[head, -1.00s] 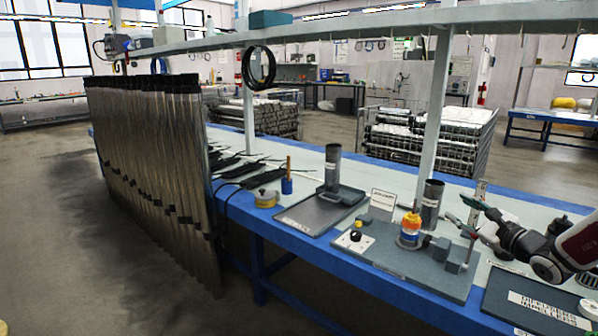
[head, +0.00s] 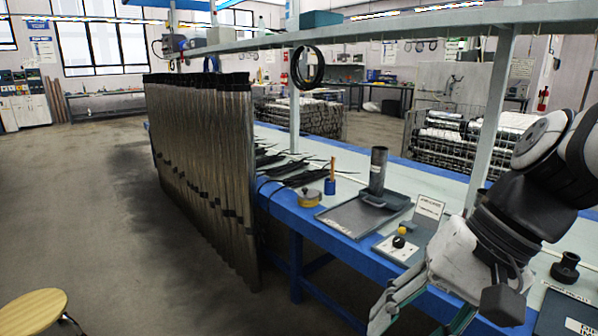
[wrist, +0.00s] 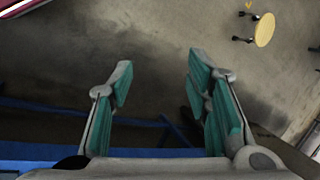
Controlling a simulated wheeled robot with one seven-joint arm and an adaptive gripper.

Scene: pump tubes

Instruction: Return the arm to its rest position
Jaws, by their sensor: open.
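My gripper (head: 425,312) is in the lower right of the head view, in front of the blue-edged bench. Its fingers with green pads point down and to the left. In the wrist view, my gripper (wrist: 160,85) is open, with its two fingers well apart and nothing between them. Beyond the fingertips is bare floor.
The bench (head: 335,238) carries a grey tray (head: 345,222) with a dark upright cylinder (head: 377,172). Long dark tubes (head: 205,180) hang at the bench's left end. A wooden stool (head: 32,308) stands lower left. Open floor lies left.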

